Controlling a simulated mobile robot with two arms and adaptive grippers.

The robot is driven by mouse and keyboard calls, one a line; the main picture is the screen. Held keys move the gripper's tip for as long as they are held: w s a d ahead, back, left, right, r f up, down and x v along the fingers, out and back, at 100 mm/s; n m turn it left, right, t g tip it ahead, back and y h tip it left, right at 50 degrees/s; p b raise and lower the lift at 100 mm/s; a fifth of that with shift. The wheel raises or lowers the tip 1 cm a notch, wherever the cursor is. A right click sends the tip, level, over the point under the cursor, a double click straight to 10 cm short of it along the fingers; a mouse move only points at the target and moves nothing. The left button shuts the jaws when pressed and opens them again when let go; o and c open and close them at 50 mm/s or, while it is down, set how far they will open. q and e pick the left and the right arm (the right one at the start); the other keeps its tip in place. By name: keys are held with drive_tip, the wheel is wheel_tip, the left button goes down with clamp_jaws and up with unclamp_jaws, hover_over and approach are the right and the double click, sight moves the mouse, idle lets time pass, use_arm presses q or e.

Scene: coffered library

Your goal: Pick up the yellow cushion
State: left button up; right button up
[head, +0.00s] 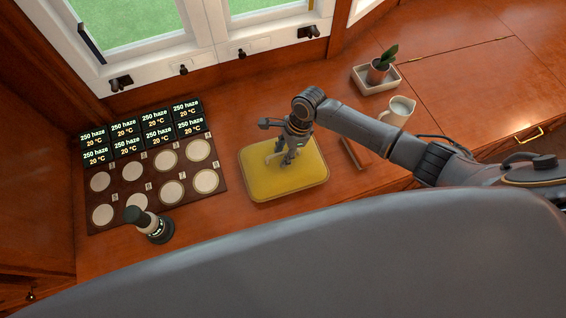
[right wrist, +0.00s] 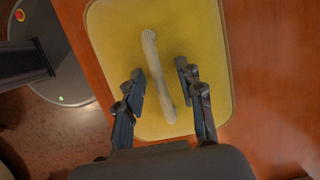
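The yellow cushion (head: 260,182) lies flat on the wooden counter in the middle of the head view. In the right wrist view the yellow cushion (right wrist: 112,30) has a pale, slightly curved strap (right wrist: 158,75) running across its top. My right gripper (head: 288,160) points down over the cushion. In the right wrist view my right gripper (right wrist: 162,74) is open, with one finger on each side of the strap and a gap on both sides. I cannot tell whether the fingertips touch the cushion. My left gripper is not in view.
Left of the cushion lie a dark board (head: 122,187) with several pale discs and several black displays (head: 156,117). A dark cylindrical object (head: 148,225) stands in front. A white jug (head: 398,110) and a potted plant (head: 379,70) in a tray stand at the right, beyond my arm.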

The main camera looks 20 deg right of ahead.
drive_tip(key=shift+f+p, duration=0.15)
drive_tip(key=shift+p, duration=0.2)
clamp_jaws()
idle(0.3)
